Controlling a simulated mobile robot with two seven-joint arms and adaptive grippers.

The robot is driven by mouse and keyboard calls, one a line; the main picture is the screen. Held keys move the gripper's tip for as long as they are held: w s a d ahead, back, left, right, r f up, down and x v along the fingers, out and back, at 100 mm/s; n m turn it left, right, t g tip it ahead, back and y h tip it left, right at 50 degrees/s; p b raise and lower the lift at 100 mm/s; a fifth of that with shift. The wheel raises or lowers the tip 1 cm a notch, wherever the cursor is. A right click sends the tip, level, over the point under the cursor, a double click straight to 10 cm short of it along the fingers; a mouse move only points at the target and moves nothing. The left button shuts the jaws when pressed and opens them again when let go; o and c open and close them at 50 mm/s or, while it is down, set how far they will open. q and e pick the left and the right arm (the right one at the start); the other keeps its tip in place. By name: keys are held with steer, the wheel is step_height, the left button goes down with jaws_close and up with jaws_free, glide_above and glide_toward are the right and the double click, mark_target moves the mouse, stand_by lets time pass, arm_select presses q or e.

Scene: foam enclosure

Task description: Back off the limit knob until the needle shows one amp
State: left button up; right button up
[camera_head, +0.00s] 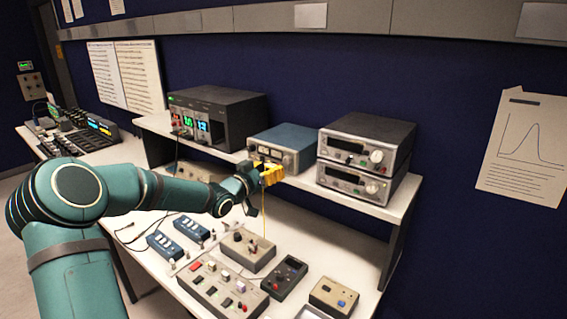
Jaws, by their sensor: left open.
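My left arm reaches in from the left. My left gripper (272,176) has yellow fingers, is open, and is at the lower front of a blue instrument box (285,136) on the shelf. The box has small pale dials (275,154) on its front face. The fingers and wrist cover the lower part of that face. The limit knob cannot be made out for certain, and the needle is too small to read. I cannot tell whether the fingers touch the box. My right gripper is not in view.
Two stacked grey instruments (366,150) stand right of the blue box, and a black power unit (218,112) stands left. Control boxes (249,247) crowd the bench below the shelf (385,206). A thin yellow line (264,218) runs down below the gripper.

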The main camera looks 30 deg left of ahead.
mark_target(285, 161)
arm_select(q)
steer(key=w, duration=0.6)
steer(key=shift+w+d, duration=0.3)
steer(key=shift+d, duration=0.1)
jaws_close()
